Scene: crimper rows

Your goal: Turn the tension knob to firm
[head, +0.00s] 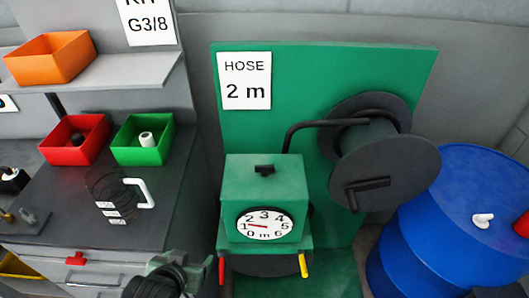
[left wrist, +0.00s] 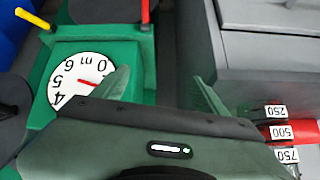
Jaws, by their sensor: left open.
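A green machine box (head: 264,185) with a round white dial (head: 265,224) stands in front of a green panel. The dial reads in metres and its red needle points near 1. A small black knob (head: 264,169) is on the box's upper face; I cannot tell whether it is the tension knob, and no "firm" mark is legible. The dial also shows in the left wrist view (left wrist: 82,80), upside down. My left gripper (head: 178,268) is low, left of the box. In the left wrist view its fingers (left wrist: 162,88) are apart with nothing between them. My right gripper is not seen.
A red lever (head: 221,270) and a yellow lever (head: 303,265) flank the box's base. A dark hose reel (head: 390,165) with a crank and a blue drum (head: 445,225) stand right. A grey bench (head: 165,205) with red (head: 74,139) and green bins (head: 143,139) is left.

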